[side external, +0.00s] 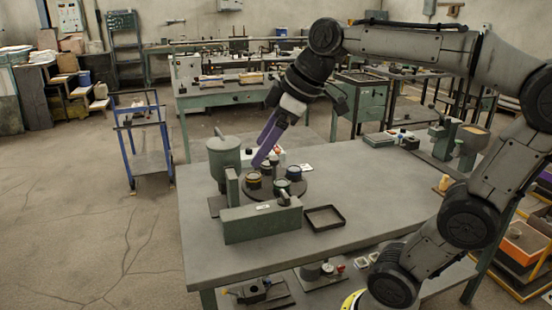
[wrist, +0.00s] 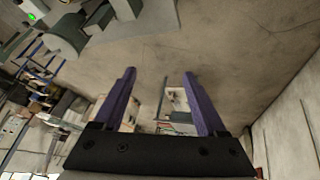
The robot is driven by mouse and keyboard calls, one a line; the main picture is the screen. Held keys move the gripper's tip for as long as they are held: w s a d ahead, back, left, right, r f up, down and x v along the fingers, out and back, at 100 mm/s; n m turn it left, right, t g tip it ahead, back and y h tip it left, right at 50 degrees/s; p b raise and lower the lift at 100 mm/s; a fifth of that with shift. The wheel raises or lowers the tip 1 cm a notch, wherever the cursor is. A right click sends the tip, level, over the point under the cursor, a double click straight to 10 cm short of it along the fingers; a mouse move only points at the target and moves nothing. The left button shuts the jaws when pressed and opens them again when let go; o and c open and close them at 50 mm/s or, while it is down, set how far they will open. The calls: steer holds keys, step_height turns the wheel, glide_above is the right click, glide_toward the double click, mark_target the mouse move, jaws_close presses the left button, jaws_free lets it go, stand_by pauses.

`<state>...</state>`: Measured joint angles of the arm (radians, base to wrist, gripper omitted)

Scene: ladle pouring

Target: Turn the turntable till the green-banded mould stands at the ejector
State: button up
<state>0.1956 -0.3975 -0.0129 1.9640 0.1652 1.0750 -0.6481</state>
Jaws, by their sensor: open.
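The turntable (side external: 301,190) is a dark round plate on the bench, with several small round moulds on it. A mould with a greenish top (side external: 293,172) stands at its right back; a yellow-banded mould (side external: 253,181) stands at its left. The bands are too small to read surely, and which fixture is the ejector is unclear. My gripper (side external: 259,164), with purple fingers, points down over the left back of the turntable; contact cannot be judged. In the wrist view my gripper (wrist: 160,75) is open with nothing between its fingers.
A green lidded vessel (side external: 224,158) stands left of the turntable. A long green housing (side external: 262,224) stands in front of it, hiding part of the plate. An empty black tray (side external: 325,217) lies at right front.

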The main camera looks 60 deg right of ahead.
steer(key=w+d+r, duration=0.2)
steer(key=w+d, duration=0.8)
steer(key=m+g, duration=0.2)
steer(key=m, duration=0.3)
glide_above(275, 159)
steer(key=s, duration=0.5)
step_height(275, 159, down, 12)
steer(key=shift+h, duration=0.3)
steer(key=x, duration=1.3)
steer(key=shift+d+f, duration=0.1)
steer(key=shift+f, duration=0.2)
jaws_close()
